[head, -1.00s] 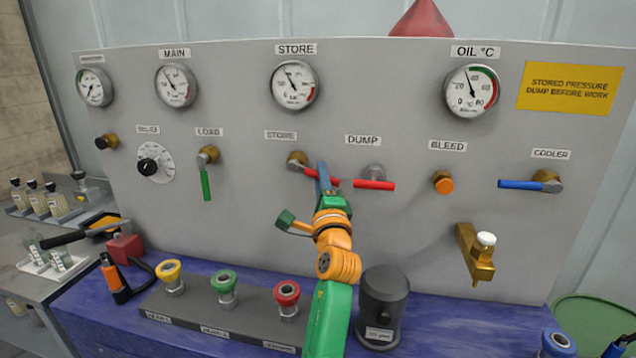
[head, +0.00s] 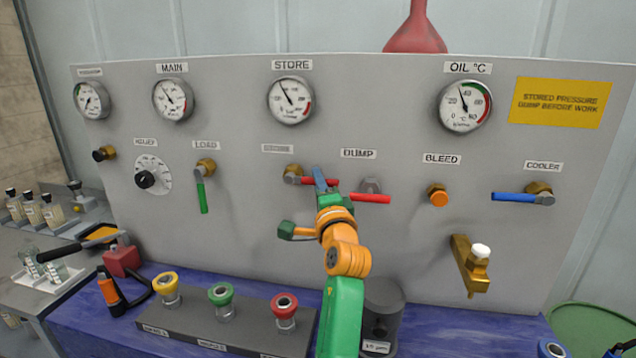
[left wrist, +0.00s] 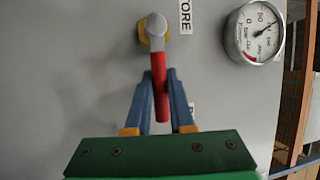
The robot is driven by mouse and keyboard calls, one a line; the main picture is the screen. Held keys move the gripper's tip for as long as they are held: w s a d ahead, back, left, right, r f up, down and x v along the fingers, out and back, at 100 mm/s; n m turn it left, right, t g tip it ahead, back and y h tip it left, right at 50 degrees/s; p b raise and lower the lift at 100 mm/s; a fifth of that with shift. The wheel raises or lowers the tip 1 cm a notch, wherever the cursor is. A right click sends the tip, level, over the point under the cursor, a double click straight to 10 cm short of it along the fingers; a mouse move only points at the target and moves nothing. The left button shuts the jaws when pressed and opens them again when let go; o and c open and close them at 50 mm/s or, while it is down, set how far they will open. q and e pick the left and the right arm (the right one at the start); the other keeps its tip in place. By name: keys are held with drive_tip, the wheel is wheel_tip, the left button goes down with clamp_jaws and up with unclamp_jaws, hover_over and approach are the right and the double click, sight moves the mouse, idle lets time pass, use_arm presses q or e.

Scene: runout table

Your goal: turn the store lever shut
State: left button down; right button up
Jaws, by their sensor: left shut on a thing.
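The store lever (head: 306,181) has a red handle on a brass valve, under the small store label on the grey panel. Its handle points right, close to level. My left gripper (head: 320,178) is shut on the store lever, its blue fingers on either side of the red handle. In the left wrist view the handle (left wrist: 158,70) runs between the fingers (left wrist: 160,88), and its grey hub and brass base show beyond the fingertips. The fingers partly cover the handle in the head view. My right gripper is not in view.
The red dump lever (head: 370,198) is just right of my gripper. The green load lever (head: 203,196) hangs down to the left. Below are a coupling block (head: 240,335) and a dark canister (head: 384,305), partly behind my arm. The store gauge (head: 290,100) is above.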

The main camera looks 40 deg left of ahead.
use_arm(q)
drive_tip(key=shift+r, duration=0.2)
drive_tip(key=c, duration=0.8)
unclamp_jaws()
drive_tip(key=shift+w+f, duration=0.1)
drive_tip(key=shift+d+f, duration=0.2)
drive_tip(key=b+v, duration=0.2)
drive_tip(key=v, duration=0.4)
drive_tip(key=shift+s+d+b, duration=0.2)
drive_tip(key=shift+s+b, duration=0.15)
drive_tip(key=shift+a, duration=0.1)
